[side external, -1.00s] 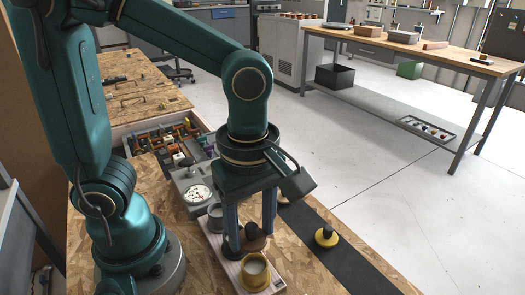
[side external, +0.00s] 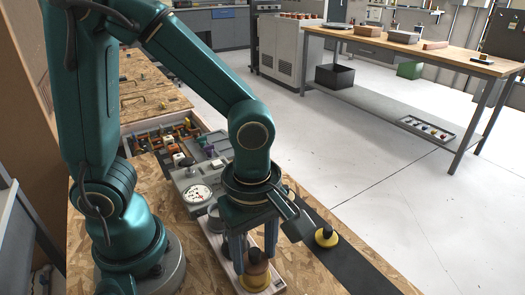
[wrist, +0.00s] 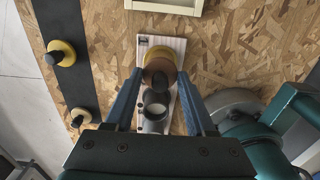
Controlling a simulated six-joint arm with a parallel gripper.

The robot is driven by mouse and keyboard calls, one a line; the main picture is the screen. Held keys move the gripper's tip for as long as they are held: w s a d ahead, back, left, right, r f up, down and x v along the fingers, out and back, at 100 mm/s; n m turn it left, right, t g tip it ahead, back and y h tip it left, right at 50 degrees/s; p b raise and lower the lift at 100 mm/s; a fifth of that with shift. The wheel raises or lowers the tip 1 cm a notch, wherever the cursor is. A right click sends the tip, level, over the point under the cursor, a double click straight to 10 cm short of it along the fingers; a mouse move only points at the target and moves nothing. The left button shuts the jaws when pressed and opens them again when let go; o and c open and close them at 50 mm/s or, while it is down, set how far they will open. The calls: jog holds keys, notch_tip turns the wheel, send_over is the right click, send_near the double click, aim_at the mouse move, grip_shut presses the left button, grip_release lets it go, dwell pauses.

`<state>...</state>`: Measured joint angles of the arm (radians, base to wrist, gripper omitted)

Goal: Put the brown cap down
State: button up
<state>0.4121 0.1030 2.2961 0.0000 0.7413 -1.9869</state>
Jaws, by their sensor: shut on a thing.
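The brown cap (side external: 257,260), with a dark knob, is between the fingers of my gripper (side external: 256,252), which is shut on it. In the side view it is directly over the yellow cup (side external: 255,284). In the wrist view the brown cap (wrist: 159,70) covers much of the yellow cup (wrist: 160,50), and the fingertips of my gripper (wrist: 160,74) flank it. The cup stands at one end of a pale board (wrist: 144,42). I cannot tell whether the cap touches the cup's rim.
Grey cups (wrist: 155,97) stand on the same board. A yellow cap with a black knob (side external: 326,236) lies on a black strip (side external: 352,264) to the right. A white gauge (side external: 196,194) and a bin of mixed parts (side external: 180,140) are behind.

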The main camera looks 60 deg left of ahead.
aim_at(255, 251)
jog(key=o, duration=1.3)
jog(key=shift+f, duration=0.1)
notch_tip(255, 251, up, 12)
jog(key=a+m+t, duration=0.2)
jog(key=m, duration=0.4)
jog(key=a+f+m+t, duration=0.1)
jog(key=a+m, duration=0.2)
jog(key=m, duration=0.3)
jog(key=a+f+m+t, duration=0.1)
jog(key=a+m+t, duration=0.1)
jog(key=m, duration=0.4)
jog(key=shift+s+a+t, duration=0.2)
jog(key=shift+a+t, duration=0.05)
jog(key=shift+t, duration=0.05)
